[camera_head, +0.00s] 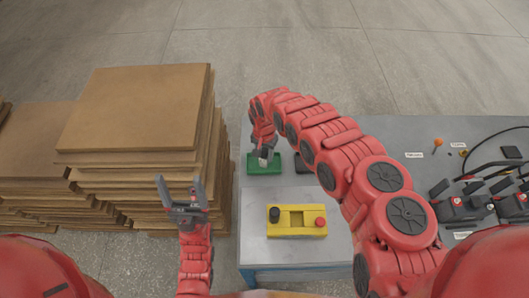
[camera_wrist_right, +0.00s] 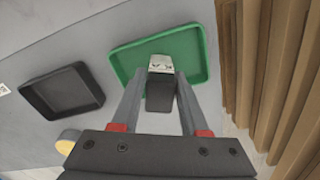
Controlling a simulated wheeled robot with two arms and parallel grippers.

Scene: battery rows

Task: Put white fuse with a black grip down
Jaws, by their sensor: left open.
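The white fuse with a black grip (camera_wrist_right: 160,68) shows between the fingertips of my right gripper (camera_wrist_right: 161,82) in the right wrist view. The fingers close on the sides of its black grip, and its pale end points away, toward the green tray (camera_wrist_right: 122,62). In the head view my right gripper (camera_head: 264,148) points down over the green tray (camera_head: 264,170). I cannot tell whether the fuse touches the tray floor. My left gripper (camera_head: 181,194) is open and empty, in front of the stacked boards at the left.
A black tray (camera_wrist_right: 62,92) lies beside the green one. A yellow fixture (camera_head: 297,232) with a black and a red knob lies nearer on the grey table (camera_head: 255,245). Stacked brown boards (camera_head: 140,110) stand left. Black devices and cables (camera_head: 457,205) are at the right.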

